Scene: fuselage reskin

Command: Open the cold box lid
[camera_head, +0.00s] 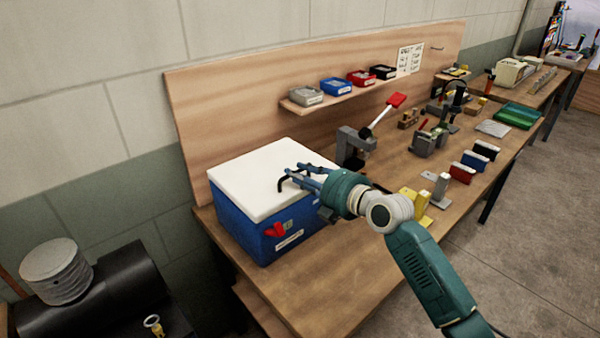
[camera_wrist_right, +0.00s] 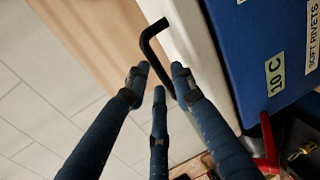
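The cold box (camera_head: 255,228) is a blue box with a white lid (camera_head: 250,170) at the near left end of the bench; the lid looks closed. A black bent handle (camera_head: 282,183) shows over the lid's right part, and in the right wrist view it is a black bent bar (camera_wrist_right: 151,36). My right gripper (camera_head: 296,176) is at the handle. In the right wrist view its fingers (camera_wrist_right: 157,82) are spread, with the bar passing between the tips and gaps beside it. I cannot tell whether any finger touches it. My left gripper is out of view.
A red-handled press (camera_head: 355,145) stands right of the box. A shelf (camera_head: 350,92) with several small bins hangs behind. Several blocks and tools lie along the bench (camera_head: 300,300). A black cylinder (camera_head: 110,290) is on the lower left. The floor at the right is clear.

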